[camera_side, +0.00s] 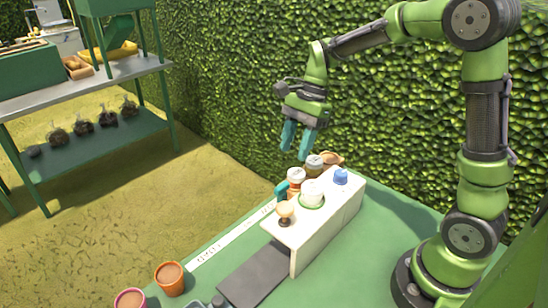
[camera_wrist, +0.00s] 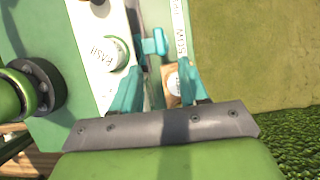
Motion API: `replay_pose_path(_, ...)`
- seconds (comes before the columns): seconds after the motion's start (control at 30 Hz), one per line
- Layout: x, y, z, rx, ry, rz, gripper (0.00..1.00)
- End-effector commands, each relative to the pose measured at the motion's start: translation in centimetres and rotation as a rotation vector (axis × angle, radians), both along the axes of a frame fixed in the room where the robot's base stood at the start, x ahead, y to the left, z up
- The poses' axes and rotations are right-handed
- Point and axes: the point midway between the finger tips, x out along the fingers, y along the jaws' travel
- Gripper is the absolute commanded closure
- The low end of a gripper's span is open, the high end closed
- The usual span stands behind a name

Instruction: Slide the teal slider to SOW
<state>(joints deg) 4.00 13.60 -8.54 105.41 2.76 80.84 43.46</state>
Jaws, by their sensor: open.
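The teal slider (camera_side: 281,190) has a small handle standing at the far left side of the white box, beside a printed white strip (camera_side: 232,238). In the wrist view the slider (camera_wrist: 153,42) is a teal T-shaped piece between the white box and the strip. My gripper (camera_side: 295,153) is open and empty, with teal fingers pointing down, above and behind the slider. In the wrist view the slider lies just ahead of the open fingertips (camera_wrist: 158,67), apart from them.
Two pots (camera_side: 169,277) stand at the front left. A grey mat (camera_side: 252,277) lies in front of the box.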

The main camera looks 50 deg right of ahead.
Motion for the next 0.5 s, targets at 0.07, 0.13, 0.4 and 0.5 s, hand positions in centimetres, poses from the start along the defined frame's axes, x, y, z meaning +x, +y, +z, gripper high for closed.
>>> replay_pose_path(0.07, 0.1, -0.8, 1.9, -0.001, -0.006, 0.0, 0.56)
replay_pose_path(0.13, 0.1, -1.4, 3.3, -0.001, -0.005, -0.002, 0.56)
replay_pose_path(0.4, 0.0, -2.9, 6.9, -0.001, -0.002, 0.0, 0.56)
replay_pose_path(0.5, 0.0, -3.1, 7.4, 0.0, -0.001, 0.0, 0.56)
